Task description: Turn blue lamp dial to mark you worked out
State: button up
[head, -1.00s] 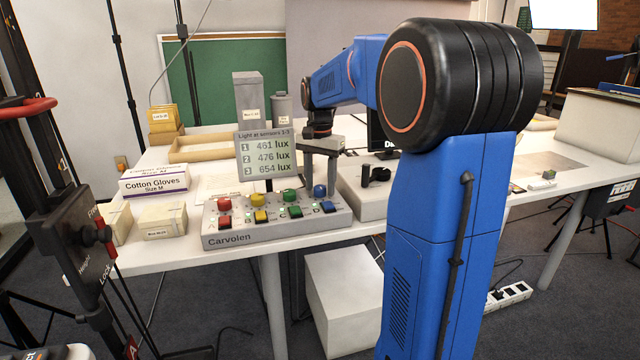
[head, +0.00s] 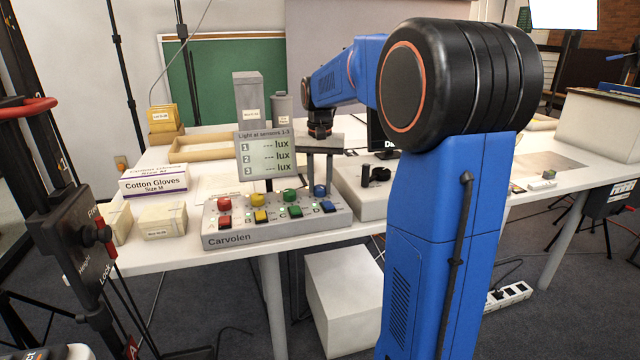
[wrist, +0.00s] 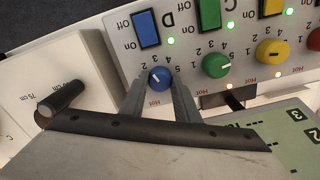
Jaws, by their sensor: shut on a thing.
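The display (head: 267,155) reads dashes and "lux" on all three lines.
A red dial (head: 224,203) sits at the box's left end. A glove box (head: 155,182) and a small labelled box (head: 164,221) stand left of the control box. A grey-white unit with a black handle (head: 376,175) stands close on the right.

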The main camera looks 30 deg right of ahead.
aim_at(320, 187)
jog(key=shift+n, duration=1.6)
jog(key=o, duration=1)
jog(key=shift+o, duration=0.2)
notch_tip(320, 187, up, 17)
jog(key=shift+r, duration=0.2)
